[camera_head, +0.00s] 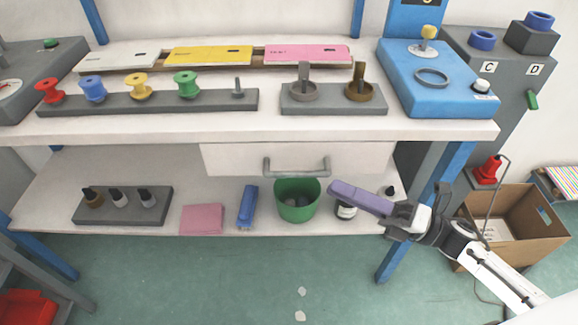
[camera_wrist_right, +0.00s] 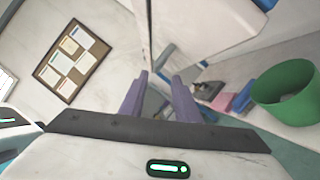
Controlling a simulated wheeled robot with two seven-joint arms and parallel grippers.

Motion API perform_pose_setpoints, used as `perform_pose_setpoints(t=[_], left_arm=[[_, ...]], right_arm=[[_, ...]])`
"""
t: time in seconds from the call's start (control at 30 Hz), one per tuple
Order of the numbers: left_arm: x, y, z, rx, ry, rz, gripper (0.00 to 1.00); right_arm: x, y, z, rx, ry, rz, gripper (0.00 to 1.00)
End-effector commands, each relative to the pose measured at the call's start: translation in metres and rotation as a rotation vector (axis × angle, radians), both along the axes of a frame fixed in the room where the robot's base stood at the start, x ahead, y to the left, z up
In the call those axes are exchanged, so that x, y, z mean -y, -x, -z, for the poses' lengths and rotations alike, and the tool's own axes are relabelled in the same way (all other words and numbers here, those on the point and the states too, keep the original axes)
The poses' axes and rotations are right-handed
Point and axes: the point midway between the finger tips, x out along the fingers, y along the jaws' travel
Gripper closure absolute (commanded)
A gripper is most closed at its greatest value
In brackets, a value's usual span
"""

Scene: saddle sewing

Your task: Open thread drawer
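The drawer (camera_head: 235,158) is a white front under the tabletop, with a grey bar handle (camera_head: 297,170) at its middle. It looks shut, and nothing inside it shows. My right gripper (camera_head: 335,189) has purple fingers and is in front of the lower shelf, below and to the right of the handle, apart from it. In the right wrist view, the two fingers of the right gripper (camera_wrist_right: 160,78) stand apart with nothing between them.
A green bin (camera_head: 297,202) stands on the lower shelf (camera_head: 110,190) below the handle. A blue table leg (camera_head: 395,258) and an open cardboard box (camera_head: 515,220) are near my right arm. Spools on a grey rack (camera_head: 215,101) stand on the tabletop.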

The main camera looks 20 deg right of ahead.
Motion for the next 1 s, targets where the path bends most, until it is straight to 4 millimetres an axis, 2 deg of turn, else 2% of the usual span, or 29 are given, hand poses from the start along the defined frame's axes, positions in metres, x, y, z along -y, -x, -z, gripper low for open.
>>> perform_pose_setpoints(t=[0.17, 0.6, 0.8, 1.0], left_arm=[[0.001, 0.01, 0.006, -0.023, -0.001, 0.004, 0.69], [0.0, 0.009, 0.0, -0.018, -0.002, 0.004, 0.69], [0.0, 0.008, 0.0, -0.015, -0.003, 0.003, 0.69], [0.0, 0.008, 0.0, -0.014, -0.003, 0.003, 0.69]], right_arm=[[-0.01, -0.003, -0.005, 0.052, 0.034, -0.031, 0.71], [-0.07, -0.046, -0.022, 0.046, 0.03, -0.027, 0.71], [-0.081, -0.054, -0.024, 0.044, 0.029, -0.027, 0.71], [-0.082, -0.054, -0.024, 0.044, 0.03, -0.026, 0.71]])
